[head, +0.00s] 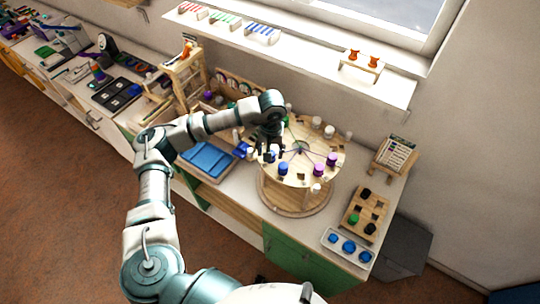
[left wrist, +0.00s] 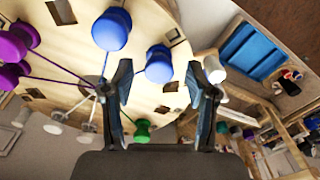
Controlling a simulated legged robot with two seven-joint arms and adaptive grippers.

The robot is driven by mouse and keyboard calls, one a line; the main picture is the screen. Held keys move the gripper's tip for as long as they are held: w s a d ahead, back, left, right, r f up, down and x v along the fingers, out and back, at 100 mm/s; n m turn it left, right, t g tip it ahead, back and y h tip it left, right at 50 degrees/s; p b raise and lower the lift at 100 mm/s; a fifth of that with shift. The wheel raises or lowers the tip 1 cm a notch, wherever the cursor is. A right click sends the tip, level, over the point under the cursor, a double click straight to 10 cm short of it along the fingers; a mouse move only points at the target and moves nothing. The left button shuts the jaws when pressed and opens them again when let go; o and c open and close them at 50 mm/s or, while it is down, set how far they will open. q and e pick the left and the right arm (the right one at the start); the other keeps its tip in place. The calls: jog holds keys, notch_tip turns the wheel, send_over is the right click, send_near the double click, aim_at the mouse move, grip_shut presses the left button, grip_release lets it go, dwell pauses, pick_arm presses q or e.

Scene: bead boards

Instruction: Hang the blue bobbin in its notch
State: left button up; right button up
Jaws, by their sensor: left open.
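The round wooden board (head: 300,177) stands on a wooden base and has square notches and cords running out from its centre. One blue bobbin (head: 283,168) sits at its near edge. Another blue bobbin (head: 270,156) is by my left gripper (head: 268,150), partly hidden by it. In the left wrist view, the open fingers (left wrist: 160,88) are on either side of this smaller-looking blue bobbin (left wrist: 159,64), which has a cord. I see no clear contact. The other blue bobbin (left wrist: 112,29) is beyond the left finger. Square notches (left wrist: 177,37) show nearby. My right gripper is not in view.
Purple bobbins (head: 331,159), white bobbins (head: 328,132) and a green bobbin (left wrist: 142,131) are also around the board. A blue tray (head: 207,160) lies to the left. A holed block (head: 365,215) and a tray of blue pieces (head: 348,246) lie to the right.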

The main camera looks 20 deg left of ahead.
pick_arm(q)
notch_tip(320, 180, up, 9)
jog(key=b, duration=0.1)
jog(key=shift+d+b, duration=0.15)
jog(key=shift+b, duration=0.15)
jog(key=shift+s, duration=0.1)
dwell(0.5)
